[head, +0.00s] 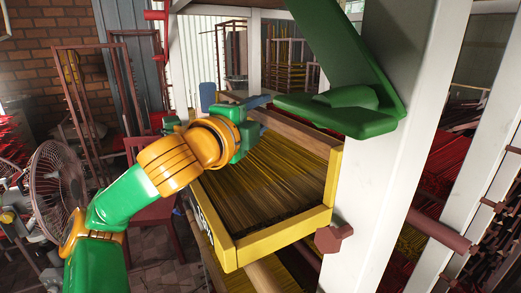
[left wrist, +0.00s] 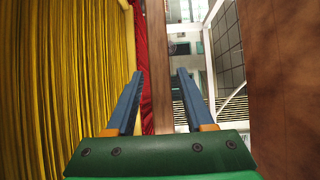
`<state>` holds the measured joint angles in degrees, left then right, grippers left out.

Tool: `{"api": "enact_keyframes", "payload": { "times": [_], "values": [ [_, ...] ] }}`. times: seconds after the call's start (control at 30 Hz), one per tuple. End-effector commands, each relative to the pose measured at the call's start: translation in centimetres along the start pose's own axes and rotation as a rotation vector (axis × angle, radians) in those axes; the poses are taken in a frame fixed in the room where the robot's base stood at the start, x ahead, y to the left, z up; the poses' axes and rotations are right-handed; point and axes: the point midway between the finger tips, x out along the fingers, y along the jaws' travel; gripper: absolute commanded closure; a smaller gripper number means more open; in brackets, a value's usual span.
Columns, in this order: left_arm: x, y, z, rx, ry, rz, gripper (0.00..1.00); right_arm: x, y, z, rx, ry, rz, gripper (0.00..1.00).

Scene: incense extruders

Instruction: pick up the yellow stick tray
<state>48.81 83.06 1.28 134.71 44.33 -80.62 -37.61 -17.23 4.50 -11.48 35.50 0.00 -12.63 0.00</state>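The yellow stick tray (head: 283,240) is a shallow yellow box full of thin yellow-brown sticks. It sits tilted in the picture on the rack in the head view. My left gripper (head: 232,100) is at its far left end, with its blue fingers spread. In the left wrist view the fingers (left wrist: 160,74) are apart, with a wooden bar (left wrist: 162,40) running between them in the picture. The sticks (left wrist: 60,90) fill the left side there. I cannot tell whether a finger touches the tray. My right gripper's fingers do not show.
A white post (head: 385,150) stands right of the tray. A green angular part (head: 350,110) hangs over the tray's right end. A wooden rack bar end (head: 333,238) juts out near its front corner. A fan (head: 58,190) stands at the left, and red sticks lie on racks behind.

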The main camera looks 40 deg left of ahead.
Motion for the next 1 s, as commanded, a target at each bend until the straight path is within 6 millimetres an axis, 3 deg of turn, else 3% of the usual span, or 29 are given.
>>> {"api": "enact_keyframes", "payload": {
  "times": [0.03,0.17,1.0],
  "values": [
    [-0.01,-0.01,0.01,0.0,0.0,0.0,0.64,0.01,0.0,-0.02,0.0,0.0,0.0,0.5],
    [-0.02,-0.01,0.01,0.0,0.0,0.0,1.0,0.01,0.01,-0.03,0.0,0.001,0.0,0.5],
    [-0.03,-0.02,0.01,0.0,0.0,0.0,1.0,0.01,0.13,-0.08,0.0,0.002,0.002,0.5]
  ]
}}
